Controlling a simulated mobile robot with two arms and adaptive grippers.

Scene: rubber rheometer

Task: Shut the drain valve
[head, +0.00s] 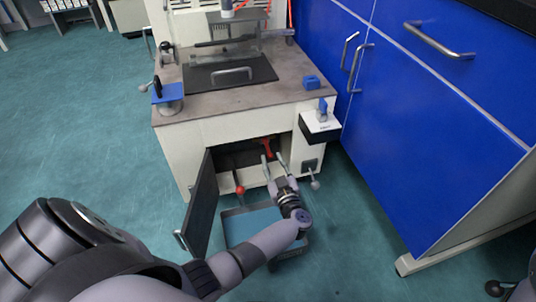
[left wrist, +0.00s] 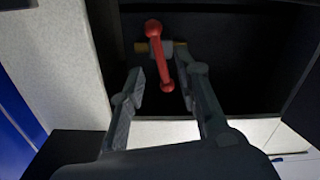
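In the head view the red lever (head: 267,147) shows small at the compartment's opening. My left gripper (head: 273,160) reaches into that opening with its fingers apart. In the left wrist view the left gripper (left wrist: 160,72) has one finger on each side of the lever's lower end, with a visible gap on the left side. Whether the right finger touches the lever is unclear. My right gripper is not in view.
The compartment's dark door (head: 201,208) stands open on the left. A blue-grey tray (head: 236,212) lies on the floor below my left forearm. A red-knobbed lever (head: 240,189) is by the opening's lower edge. Blue cabinets (head: 440,120) close off the right side.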

